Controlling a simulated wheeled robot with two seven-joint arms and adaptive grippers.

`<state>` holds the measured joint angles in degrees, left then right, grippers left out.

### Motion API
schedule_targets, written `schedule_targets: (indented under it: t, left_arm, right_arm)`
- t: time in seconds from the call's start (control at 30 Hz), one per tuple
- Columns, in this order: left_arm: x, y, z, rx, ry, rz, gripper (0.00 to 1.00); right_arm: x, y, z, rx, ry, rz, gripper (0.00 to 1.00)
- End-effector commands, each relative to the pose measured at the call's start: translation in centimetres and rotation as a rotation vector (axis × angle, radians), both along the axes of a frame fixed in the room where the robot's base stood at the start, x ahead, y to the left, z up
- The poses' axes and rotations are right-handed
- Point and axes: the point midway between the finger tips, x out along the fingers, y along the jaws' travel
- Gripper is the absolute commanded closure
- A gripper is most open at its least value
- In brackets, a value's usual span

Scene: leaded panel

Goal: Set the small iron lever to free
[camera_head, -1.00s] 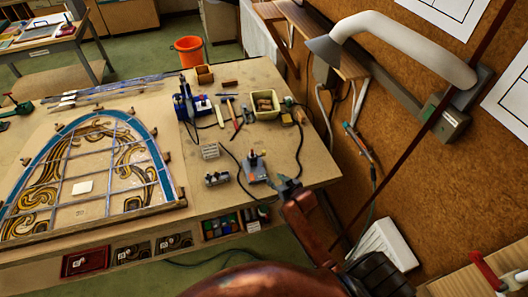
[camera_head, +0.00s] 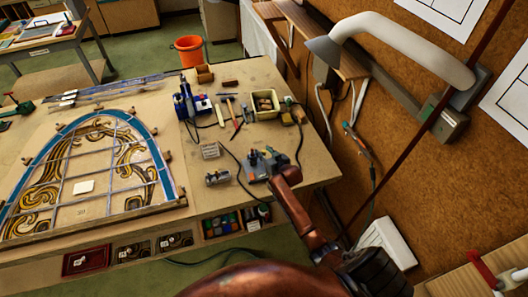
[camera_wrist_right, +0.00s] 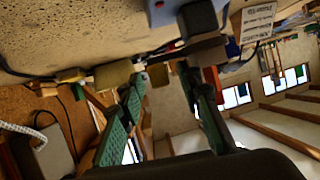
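A small grey device with a dark upper part (camera_head: 251,168) stands near the right front corner of the workbench in the head view. My right gripper (camera_head: 268,160) is at its right side and partly covers it. I cannot make out the lever or its setting. In the right wrist view the gripper (camera_wrist_right: 160,82) has its two green-lined fingers apart, with no object clearly held. A grey-blue block (camera_wrist_right: 199,20) and a dark bar show just beyond the fingertips; I cannot tell whether they touch. My left gripper is not in view.
A small metal block (camera_head: 217,177) and a white labelled block (camera_head: 210,151) stand left of the device. Black cables run across the bench. A box (camera_head: 265,104) and blue equipment (camera_head: 190,101) stand behind. The leaded panel (camera_head: 90,175) lies at left.

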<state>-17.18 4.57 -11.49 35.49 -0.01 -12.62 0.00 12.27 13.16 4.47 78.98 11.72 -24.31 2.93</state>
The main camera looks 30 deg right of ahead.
Motion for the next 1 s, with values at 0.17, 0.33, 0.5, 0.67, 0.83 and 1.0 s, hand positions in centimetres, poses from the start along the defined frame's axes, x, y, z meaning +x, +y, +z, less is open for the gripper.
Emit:
schedule_targets:
  t: [0.17, 0.33, 0.5, 0.67, 0.83, 1.0]
  left_arm:
    - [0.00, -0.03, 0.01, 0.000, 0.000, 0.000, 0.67]
    - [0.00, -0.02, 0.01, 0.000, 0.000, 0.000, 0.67]
    - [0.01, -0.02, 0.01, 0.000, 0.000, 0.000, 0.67]
    - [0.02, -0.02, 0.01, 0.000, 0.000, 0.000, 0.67]
    - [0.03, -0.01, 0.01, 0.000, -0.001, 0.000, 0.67]
    - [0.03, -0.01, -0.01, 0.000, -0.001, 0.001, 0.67]
  right_arm:
    - [0.29, -0.03, -0.08, 0.000, 0.000, 0.000, 0.68]
    - [0.27, -0.03, -0.08, 0.000, 0.000, 0.000, 0.69]
    - [0.25, -0.03, -0.08, 0.000, 0.000, 0.000, 0.81]
    - [0.25, -0.03, -0.08, 0.000, 0.000, 0.000, 0.92]
    - [0.24, -0.02, -0.09, 0.000, 0.000, 0.000, 1.00]
    - [0.24, -0.03, -0.09, -0.001, 0.000, 0.000, 1.00]
